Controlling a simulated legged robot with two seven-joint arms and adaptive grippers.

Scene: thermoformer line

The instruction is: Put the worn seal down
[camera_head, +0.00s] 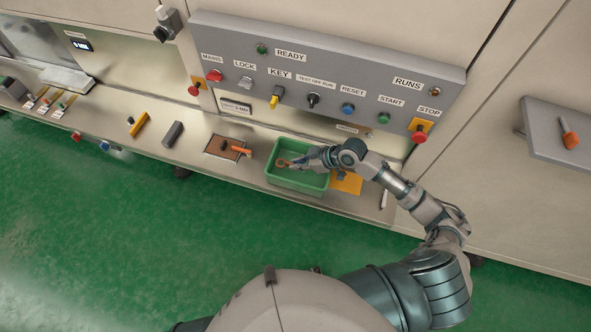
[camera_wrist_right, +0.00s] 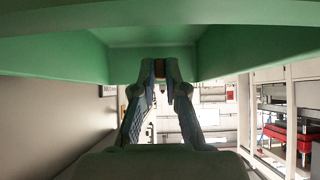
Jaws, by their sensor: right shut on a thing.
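My right gripper (camera_head: 289,163) reaches in from the right over the green bin (camera_head: 318,193), its fingertips within the bin's outline. I cannot tell whether the seal touches the bin floor. My left gripper is not in view.
On the ledge left of the bin lie a plate with an orange-handled tool (camera_head: 240,150), a dark grey block (camera_head: 173,133) and a yellow bar (camera_head: 139,124). A yellow-orange plate (camera_head: 347,183) lies right of the bin. The control panel (camera_head: 330,75) with buttons overhangs behind.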

